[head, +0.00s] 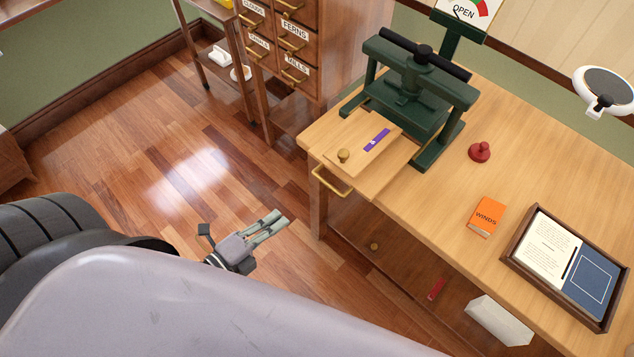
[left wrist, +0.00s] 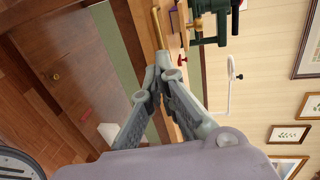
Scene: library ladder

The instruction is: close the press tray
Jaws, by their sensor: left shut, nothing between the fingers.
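The press tray (head: 352,142) is a light wooden board sticking out from under the green press (head: 412,92) toward the table's front edge. It carries a brass knob (head: 343,155) and a purple strip (head: 377,138). My left gripper (head: 279,220) is shut and empty, apart from the tray and to the left of and nearer than the handle. In the left wrist view, the shut fingertips (left wrist: 165,66) point toward the brass handle (left wrist: 158,29), and the green press (left wrist: 215,18) lies beyond. My right gripper is not in view.
A dial sign reading OPEN (head: 463,12) stands behind the press. The wooden table (head: 440,195) also bears a red stamp (head: 480,152), an orange book (head: 486,217) and a dark-framed tray (head: 513,262). A drawer cabinet (head: 290,45) stands behind. The floor around my left gripper is clear.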

